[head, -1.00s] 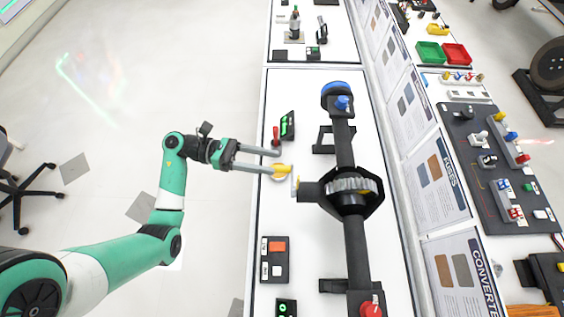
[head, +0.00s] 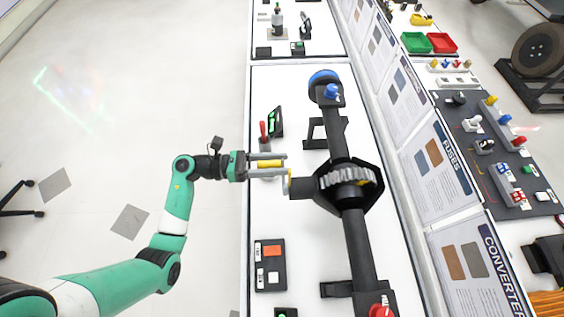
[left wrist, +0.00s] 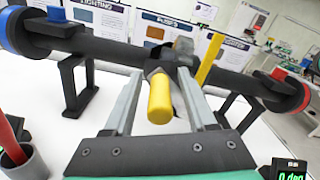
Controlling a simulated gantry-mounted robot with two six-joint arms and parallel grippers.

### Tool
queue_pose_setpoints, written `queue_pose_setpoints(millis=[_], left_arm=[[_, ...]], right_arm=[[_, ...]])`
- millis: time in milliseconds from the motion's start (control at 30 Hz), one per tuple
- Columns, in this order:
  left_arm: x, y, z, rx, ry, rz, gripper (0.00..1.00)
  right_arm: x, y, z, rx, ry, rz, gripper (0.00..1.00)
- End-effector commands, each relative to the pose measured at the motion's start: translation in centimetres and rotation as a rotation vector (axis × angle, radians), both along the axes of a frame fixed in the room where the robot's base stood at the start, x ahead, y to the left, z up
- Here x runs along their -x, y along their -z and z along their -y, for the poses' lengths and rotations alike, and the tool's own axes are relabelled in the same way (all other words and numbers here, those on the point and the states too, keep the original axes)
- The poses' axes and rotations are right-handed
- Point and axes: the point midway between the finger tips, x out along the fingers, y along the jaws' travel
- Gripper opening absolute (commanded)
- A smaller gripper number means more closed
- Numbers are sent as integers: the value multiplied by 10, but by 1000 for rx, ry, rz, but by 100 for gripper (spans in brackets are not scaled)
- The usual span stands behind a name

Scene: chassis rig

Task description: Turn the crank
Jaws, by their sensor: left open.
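The crank's yellow handle (head: 266,163) sticks out to the left from the black axle housing (head: 348,186) on the bench. Its crank arm (head: 288,181) joins the short input shaft (head: 301,188). My left gripper (head: 279,163) is open, with one finger on each side of the yellow handle. The left wrist view shows the handle (left wrist: 160,100) between the two open fingers (left wrist: 160,88), with a visible gap on both sides. A yellow bar (left wrist: 210,58) stands behind the right finger there. My right gripper is not in view.
A red-handled tool in a cup (head: 264,140) and a small display (head: 275,121) stand near the gripper. A button box (head: 270,265) sits towards the front. Poster panels (head: 440,165) line the bench's right side. The floor to the left is clear near the arm.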

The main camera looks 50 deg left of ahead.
Motion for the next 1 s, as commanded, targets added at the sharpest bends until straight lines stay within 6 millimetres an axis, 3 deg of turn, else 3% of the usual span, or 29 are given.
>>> queue_pose_setpoints(millis=[367, 700, 1000], left_arm=[[-10, 0, 9, 0, -1, 0, 57], [-10, 0, 8, 0, -1, 0, 0], [-10, 0, 8, -1, -2, 0, 0]], right_arm=[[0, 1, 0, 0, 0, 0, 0], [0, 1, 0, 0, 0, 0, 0], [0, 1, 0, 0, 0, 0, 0]])
